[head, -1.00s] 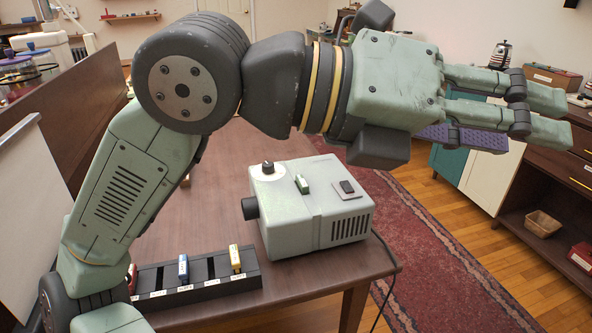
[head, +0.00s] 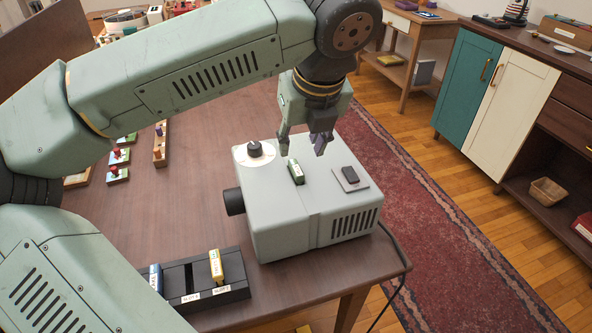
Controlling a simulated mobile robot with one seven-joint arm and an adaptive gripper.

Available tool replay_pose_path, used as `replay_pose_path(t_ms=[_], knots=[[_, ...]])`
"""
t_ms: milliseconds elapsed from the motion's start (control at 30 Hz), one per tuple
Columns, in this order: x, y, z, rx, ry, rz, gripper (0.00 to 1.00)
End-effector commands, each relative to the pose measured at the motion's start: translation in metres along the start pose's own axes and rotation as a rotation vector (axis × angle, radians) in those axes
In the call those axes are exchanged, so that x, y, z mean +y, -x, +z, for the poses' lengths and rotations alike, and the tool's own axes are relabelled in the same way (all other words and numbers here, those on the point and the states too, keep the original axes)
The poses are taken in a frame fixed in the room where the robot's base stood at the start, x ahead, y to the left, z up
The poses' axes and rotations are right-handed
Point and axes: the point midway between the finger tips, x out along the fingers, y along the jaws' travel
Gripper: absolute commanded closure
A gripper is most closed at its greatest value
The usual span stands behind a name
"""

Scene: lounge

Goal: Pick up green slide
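The green slide (head: 296,171) is a small dark green block with a pale label. My gripper (head: 302,153) points down above the projector, just behind the green slide. Its fingers are apart, one on each side of the slide in the picture, with nothing seen between them. I cannot tell whether the fingertips touch anything.
A black slotted rack (head: 201,281) at the front holds a yellow slide (head: 216,266) and a blue slide (head: 156,277). The knob (head: 254,148) and switch plate (head: 350,178) stand up from the projector. Small pegged blocks (head: 119,157) lie at the left. A cable hangs at the right.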

Motion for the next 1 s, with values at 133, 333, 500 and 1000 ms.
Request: replay_pose_path(t_ms=[133,333,500,1000], knots=[[-0.001,-0.018,0.000,0.001,-0.002,-0.002,0.62],[-0.001,-0.033,0.000,0.004,-0.003,-0.002,0.62],[-0.002,-0.060,-0.001,0.003,-0.002,-0.003,0.62],[-0.002,-0.076,-0.001,0.000,-0.002,-0.003,0.70]])
